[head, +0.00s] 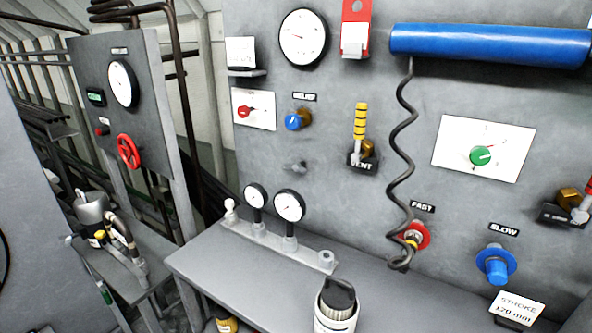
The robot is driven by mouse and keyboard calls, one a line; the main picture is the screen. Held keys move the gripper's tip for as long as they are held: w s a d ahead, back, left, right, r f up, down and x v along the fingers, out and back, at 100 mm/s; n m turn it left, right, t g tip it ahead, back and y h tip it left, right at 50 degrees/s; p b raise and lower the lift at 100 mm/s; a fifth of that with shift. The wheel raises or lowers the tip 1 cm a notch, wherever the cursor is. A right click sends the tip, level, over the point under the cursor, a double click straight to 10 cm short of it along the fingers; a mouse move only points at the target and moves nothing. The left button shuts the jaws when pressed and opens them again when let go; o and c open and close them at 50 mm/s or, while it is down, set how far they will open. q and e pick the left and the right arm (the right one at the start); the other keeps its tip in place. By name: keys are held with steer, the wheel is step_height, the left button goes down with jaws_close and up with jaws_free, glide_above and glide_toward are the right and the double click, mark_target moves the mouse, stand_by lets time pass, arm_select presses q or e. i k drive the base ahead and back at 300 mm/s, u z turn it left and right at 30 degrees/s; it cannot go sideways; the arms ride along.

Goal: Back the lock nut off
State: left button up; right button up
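No part in view is marked as a lock nut, and I cannot tell which one it is. Under the FAST label, a red round fitting (417,235) with a yellowish stem sits on the grey panel, partly hidden by the end of a dark coiled line (403,125). Under the SLOW label, a blue knob (496,266) with a wide flange sits on the same panel.
A grey bench (230,272) below the panel carries two gauges (289,207) on a manifold. A white canister (336,308) stands at its front. A blue cylinder (490,45) crosses the upper right. A red handwheel (128,152) is on the left panel.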

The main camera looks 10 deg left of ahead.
mark_target(297, 168)
steer(key=u, duration=0.85)
steer(key=k, duration=0.75)
steer(key=z, duration=0.75)
